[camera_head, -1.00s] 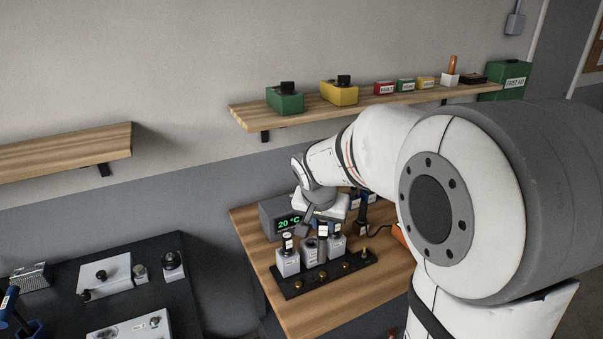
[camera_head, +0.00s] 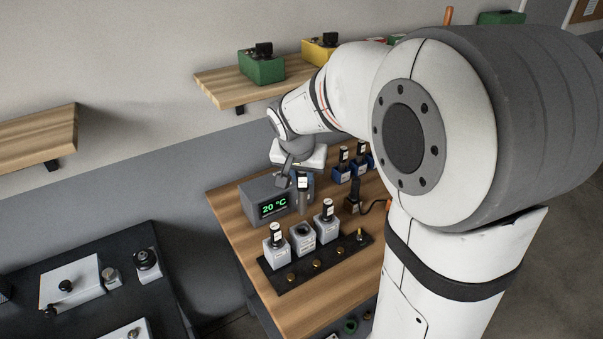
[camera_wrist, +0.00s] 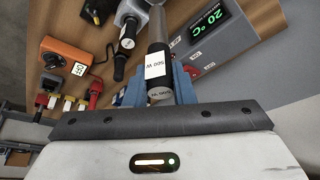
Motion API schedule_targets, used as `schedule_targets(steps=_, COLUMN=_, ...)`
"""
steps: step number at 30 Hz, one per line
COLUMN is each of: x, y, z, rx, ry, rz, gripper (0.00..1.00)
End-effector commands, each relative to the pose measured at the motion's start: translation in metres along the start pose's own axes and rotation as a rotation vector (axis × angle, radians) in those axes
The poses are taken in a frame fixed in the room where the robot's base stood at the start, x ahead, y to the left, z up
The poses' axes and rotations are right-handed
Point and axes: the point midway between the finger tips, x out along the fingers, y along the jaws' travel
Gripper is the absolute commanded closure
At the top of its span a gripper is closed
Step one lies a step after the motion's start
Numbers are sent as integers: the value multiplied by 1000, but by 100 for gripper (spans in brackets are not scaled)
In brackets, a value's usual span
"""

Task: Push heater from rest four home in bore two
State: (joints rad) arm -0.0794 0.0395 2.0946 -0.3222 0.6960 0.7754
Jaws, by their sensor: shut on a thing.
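My gripper (camera_head: 300,183) is shut on a heater (camera_head: 303,200), a metal rod with a white label on its black top. The heater hangs upright. In the wrist view this heater (camera_wrist: 159,62) reads 500 W, and my gripper (camera_wrist: 160,98) closes around its upper end. In the head view, its lower end shows just above or behind the middle grey block (camera_head: 303,241), whose dark bore looks empty. I cannot tell whether they line up. The left block (camera_head: 276,257) and right block (camera_head: 327,233) each hold a heater. Bore numbers are unreadable.
The blocks stand on a black base (camera_head: 343,255) with brass knobs. A controller (camera_head: 264,199) reading 20 °C stands behind, left. Blue rests (camera_head: 342,175) with heaters stand at the back right. An orange switch box (camera_wrist: 66,58) shows in the wrist view.

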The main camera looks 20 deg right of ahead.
Motion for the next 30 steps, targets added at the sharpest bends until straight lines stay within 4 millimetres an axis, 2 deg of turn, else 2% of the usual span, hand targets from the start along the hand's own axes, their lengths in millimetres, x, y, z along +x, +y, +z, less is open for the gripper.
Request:
schedule_targets(steps=5, x=8, y=0, z=4, rx=0, ry=1, rz=0, gripper=100)
schedule_targets(steps=18, x=50, y=0, z=22, rx=2, ry=2, rz=1, gripper=100)
schedule_targets(steps=30, x=53, y=1, z=22, rx=3, ry=2, rz=1, gripper=100)
